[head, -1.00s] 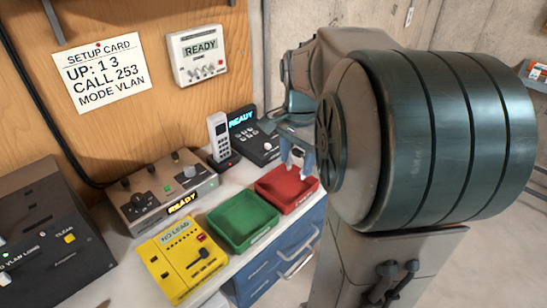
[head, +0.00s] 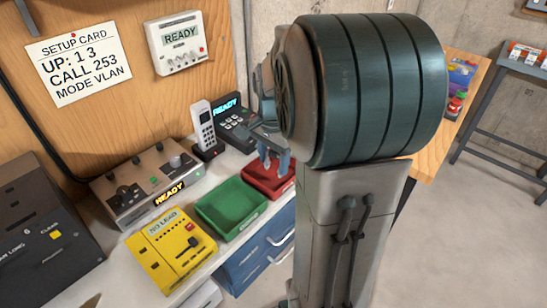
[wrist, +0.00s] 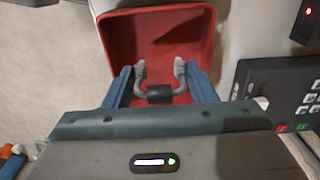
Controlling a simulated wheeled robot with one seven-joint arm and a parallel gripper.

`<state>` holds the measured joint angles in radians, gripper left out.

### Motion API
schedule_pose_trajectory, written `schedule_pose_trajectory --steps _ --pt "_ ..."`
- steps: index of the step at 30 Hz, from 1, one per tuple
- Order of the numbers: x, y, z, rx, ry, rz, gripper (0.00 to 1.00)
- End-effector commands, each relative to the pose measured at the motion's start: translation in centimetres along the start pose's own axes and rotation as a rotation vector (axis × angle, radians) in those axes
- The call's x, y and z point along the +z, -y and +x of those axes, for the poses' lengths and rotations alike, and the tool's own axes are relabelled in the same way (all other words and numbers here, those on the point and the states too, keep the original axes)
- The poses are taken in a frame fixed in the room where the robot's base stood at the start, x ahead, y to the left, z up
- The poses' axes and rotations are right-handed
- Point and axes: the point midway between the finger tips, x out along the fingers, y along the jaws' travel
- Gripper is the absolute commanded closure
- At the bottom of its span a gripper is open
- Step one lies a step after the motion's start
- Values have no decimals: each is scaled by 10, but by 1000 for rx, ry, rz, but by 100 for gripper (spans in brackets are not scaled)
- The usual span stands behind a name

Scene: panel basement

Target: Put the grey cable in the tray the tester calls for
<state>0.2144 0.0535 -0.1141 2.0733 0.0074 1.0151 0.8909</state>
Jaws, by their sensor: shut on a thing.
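The grey cable (wrist: 160,95) is a small U-shaped piece with a dark middle and pale plug ends. My gripper (wrist: 160,88) is shut on it, with a blue finger on each side. In the wrist view it is in front of the inside of the red tray (wrist: 112,50). In the head view my gripper (head: 273,158) is over the red tray (head: 283,188); the cable is too small to make out there. The green tray (head: 231,208) is empty, left of the red one. The yellow tester (head: 170,250) reads "NO LEAD".
A cordless phone (head: 203,125) and a desk phone reading "READY" (head: 236,128) stand behind the red tray. A grey box reading "READY" (head: 148,190) and a dark box (head: 40,225) are left. A setup card (head: 72,66) and a wall unit (head: 180,42) hang above.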

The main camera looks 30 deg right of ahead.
Motion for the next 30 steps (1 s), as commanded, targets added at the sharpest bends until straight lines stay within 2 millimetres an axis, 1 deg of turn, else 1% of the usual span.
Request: schedule_pose_trajectory --steps 6,9,10,11,12,20,23,28,30 --pt "0 0 8 0 0 0 74" --pt "0 0 8 0 0 0 74" --pt "0 0 7 0 0 0 46" --pt "0 0 7 0 0 0 38" --pt "0 0 7 0 0 0 27" --pt "0 0 7 0 0 0 27" --pt "0 0 3 0 0 0 27" --pt "-1 1 -17 -4 -3 -1 27" --pt "0 1 -33 -4 -3 -1 27"
